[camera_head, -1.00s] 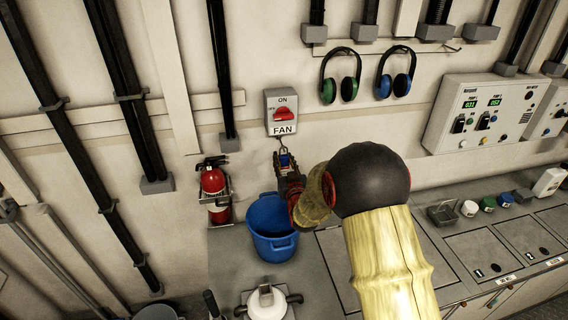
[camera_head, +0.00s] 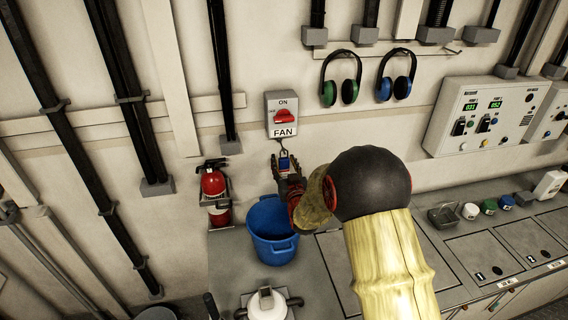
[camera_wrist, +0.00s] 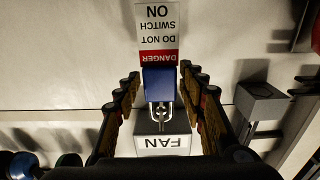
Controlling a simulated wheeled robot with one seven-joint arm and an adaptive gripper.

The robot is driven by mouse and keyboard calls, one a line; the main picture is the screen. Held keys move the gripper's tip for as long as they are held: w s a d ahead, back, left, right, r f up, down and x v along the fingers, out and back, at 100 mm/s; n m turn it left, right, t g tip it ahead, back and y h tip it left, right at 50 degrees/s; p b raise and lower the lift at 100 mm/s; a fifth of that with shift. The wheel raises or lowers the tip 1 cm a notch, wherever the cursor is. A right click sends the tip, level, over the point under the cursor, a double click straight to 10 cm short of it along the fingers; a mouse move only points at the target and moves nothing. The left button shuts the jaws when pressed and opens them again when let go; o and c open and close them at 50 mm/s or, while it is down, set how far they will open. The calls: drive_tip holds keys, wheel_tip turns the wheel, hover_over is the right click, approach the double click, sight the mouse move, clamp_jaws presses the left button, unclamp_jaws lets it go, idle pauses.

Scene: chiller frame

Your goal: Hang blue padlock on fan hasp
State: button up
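The blue padlock (camera_head: 285,158) hangs just below the grey fan switch box (camera_head: 281,101) on the wall. In the upside-down wrist view, the padlock body (camera_wrist: 159,84) lies between my fingers, its metal shackle toward the fan box (camera_wrist: 161,145). The shackle meets the small metal hasp at the box; I cannot clearly tell how it passes through. A white and red danger tag (camera_wrist: 158,35) extends from the padlock's other end. My gripper (camera_head: 285,162) is open around the padlock, with gaps on both sides (camera_wrist: 160,88).
A blue bucket (camera_head: 272,230) stands on the counter below my gripper. A red fire extinguisher (camera_head: 213,184) is on the wall to the left. Green (camera_head: 340,78) and blue (camera_head: 397,74) earmuffs hang to the upper right, and a control panel (camera_head: 487,113) is farther right.

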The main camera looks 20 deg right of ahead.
drive_tip(key=shift+o, duration=0.8)
drive_tip(key=shift+f, duration=0.1)
